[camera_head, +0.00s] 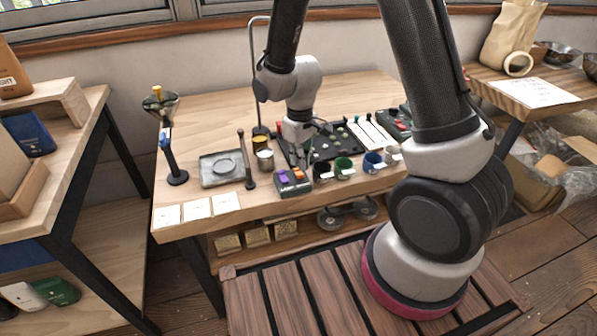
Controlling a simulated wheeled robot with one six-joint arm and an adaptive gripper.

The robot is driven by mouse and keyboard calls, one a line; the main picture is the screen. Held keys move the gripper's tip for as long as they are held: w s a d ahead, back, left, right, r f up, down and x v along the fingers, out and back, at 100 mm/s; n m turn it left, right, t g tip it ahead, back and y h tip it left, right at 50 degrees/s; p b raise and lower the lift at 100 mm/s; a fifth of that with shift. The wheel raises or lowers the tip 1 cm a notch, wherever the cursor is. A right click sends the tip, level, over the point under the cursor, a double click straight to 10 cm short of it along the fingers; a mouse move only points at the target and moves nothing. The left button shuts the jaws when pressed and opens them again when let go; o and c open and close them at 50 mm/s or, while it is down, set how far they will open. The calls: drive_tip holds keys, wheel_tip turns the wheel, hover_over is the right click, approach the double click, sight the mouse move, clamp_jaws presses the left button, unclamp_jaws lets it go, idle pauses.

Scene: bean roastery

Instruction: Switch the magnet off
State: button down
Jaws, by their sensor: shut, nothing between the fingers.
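A small dark control box (294,183) with a purple button (283,175) and an orange button (297,173) sits near the front edge of the middle table. A second dark box (397,122) with coloured parts stands at the table's back right. I cannot tell for certain which of these switches the magnet, and I cannot pick out the magnet itself. My gripper (308,148) is shut and empty, low over the black tray (350,146), behind the purple and orange buttons. Its fingertips are small and dark against the tray, so contact is unclear.
White, green and blue cups (344,166) line the table front. A grey square tray (221,168), a dark upright rod (246,160) and a funnel stand (172,150) are to the left. A tall metal stand (252,70) rises behind. Paper cards (197,209) lie front left.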

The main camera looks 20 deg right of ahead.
sight(300, 173)
drive_tip(key=shift+f, duration=1.45)
idle(0.5)
drive_tip(key=shift+r, duration=3.55)
drive_tip(key=s+d+r+m+t, duration=0.1)
drive_tip(key=s+d+r+m, duration=0.1)
drive_tip(key=s+d+r, duration=0.3)
drive_tip(key=s+d+r+m+t, duration=0.2)
drive_tip(key=s+d+r, duration=0.3)
drive_tip(key=r, duration=0.6)
drive_tip(key=s+d+r+m+t, duration=0.1)
drive_tip(key=s+d+r+m, duration=0.1)
drive_tip(key=s+d+r, duration=0.3)
drive_tip(key=s+r, duration=0.3)
drive_tip(key=s, duration=0.1)
